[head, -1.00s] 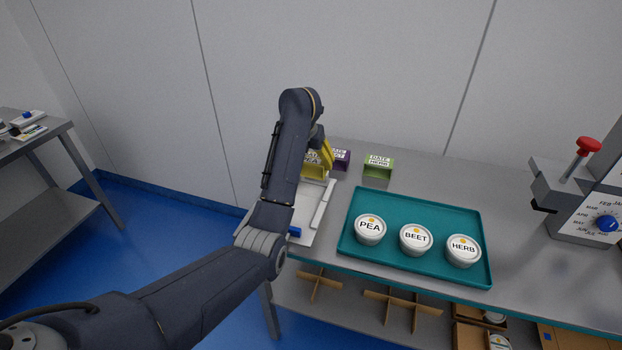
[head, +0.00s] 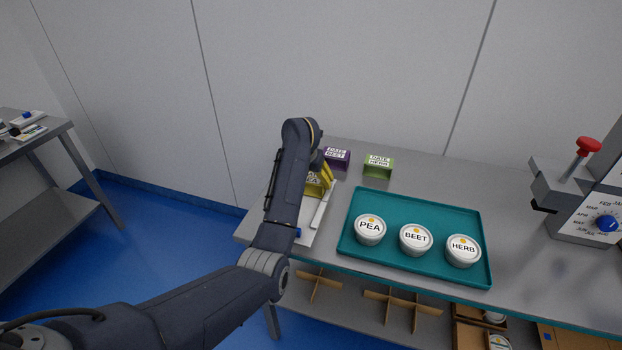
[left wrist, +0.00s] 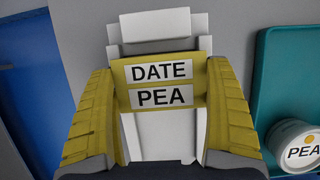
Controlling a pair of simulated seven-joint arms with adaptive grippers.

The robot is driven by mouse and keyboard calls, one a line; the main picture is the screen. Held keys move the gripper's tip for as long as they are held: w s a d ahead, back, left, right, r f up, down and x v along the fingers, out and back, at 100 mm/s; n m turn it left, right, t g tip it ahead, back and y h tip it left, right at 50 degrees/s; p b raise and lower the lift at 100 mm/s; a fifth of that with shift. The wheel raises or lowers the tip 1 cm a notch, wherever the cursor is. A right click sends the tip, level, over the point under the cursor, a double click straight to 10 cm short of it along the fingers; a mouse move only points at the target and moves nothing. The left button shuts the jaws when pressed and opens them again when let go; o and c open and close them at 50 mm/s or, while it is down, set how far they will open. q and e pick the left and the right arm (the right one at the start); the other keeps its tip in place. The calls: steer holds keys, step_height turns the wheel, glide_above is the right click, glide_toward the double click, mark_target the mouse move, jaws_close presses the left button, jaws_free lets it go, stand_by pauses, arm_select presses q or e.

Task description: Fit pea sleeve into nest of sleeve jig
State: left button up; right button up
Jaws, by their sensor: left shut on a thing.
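The pea sleeve (left wrist: 160,72) is a yellow piece with DATE and PEA labels; in the head view it shows (head: 313,191) partly hidden behind my arm. My left gripper (left wrist: 160,98), with yellow ribbed fingers, is shut on it from both sides. The sleeve jig (head: 319,214) is a pale grey-white fixture at the left end of the table, with a blue part at its near end. In the left wrist view the jig (left wrist: 158,138) lies under the sleeve and shows above and below it. I cannot tell whether the sleeve is seated in the nest. My right gripper is out of view.
A purple beet sleeve (head: 337,160) and a green herb sleeve (head: 378,166) stand behind. A teal tray (head: 410,205) right of the jig holds PEA (head: 370,229), BEET (head: 416,239) and HERB (head: 463,250) tubs. A red-handled machine (head: 582,195) stands at right.

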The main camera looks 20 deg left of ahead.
arm_select(q)
steer(key=shift+f, duration=0.1)
steer(key=o, duration=0.7)
steer(key=shift+o, duration=0.2)
steer(key=shift+r, duration=0.45)
steer(key=v, duration=1.1)
steer(key=shift+s+r, duration=0.15)
steer(key=shift+s, duration=0.05)
